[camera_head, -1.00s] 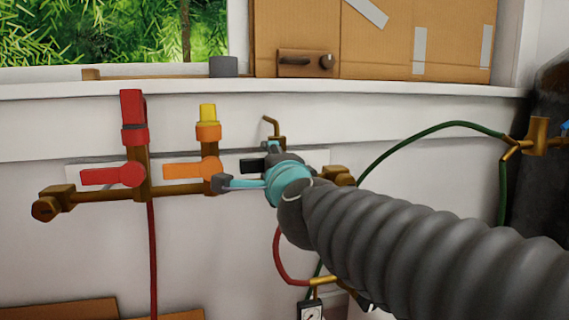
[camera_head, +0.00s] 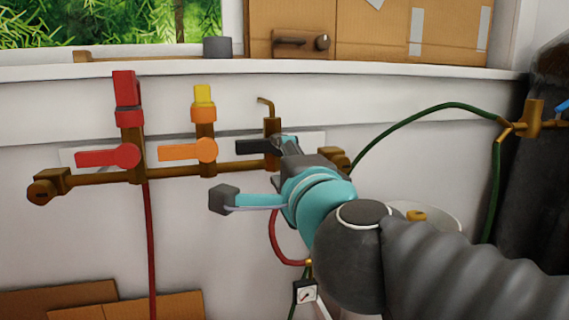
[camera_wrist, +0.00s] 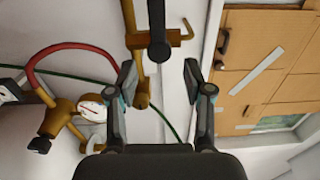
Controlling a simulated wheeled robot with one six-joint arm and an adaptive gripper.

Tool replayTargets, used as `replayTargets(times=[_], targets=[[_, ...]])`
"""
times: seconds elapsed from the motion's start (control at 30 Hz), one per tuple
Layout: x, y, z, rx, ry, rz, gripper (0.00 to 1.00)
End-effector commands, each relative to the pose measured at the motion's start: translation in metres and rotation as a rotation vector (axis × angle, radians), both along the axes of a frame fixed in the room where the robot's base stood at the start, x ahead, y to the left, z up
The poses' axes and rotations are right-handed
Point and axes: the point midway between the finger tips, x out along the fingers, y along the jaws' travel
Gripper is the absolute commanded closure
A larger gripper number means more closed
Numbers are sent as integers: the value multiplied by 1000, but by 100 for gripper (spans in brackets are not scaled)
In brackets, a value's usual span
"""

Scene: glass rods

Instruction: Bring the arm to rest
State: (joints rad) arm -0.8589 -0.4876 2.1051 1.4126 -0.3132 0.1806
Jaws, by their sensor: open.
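My gripper (camera_wrist: 158,82) is open and empty in the wrist view, with one finger on each side. The valve with the black handle (camera_wrist: 158,30) lies beyond the fingertips there, and I see no contact. In the head view my gripper (camera_head: 287,146) is small and partly hidden by my wrist. It is just right of the black handle (camera_head: 256,146), in front of the brass pipe. My arm reaches in from the lower right.
A red valve handle (camera_head: 108,157) and an orange one (camera_head: 190,151) sit on the pipe to the left. A green hose (camera_head: 420,113) arcs at right towards a dark cylinder (camera_head: 520,180). A cardboard panel (camera_head: 375,30) stands behind the ledge.

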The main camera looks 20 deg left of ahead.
Motion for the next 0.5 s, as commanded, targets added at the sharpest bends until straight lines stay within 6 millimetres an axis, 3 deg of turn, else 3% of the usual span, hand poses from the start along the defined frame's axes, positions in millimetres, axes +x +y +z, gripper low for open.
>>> replayTargets(times=[0.37,0.5], targets=[[-2,-1,0,-2,0,0,49],[-11,12,-2,-40,-19,71,49]])
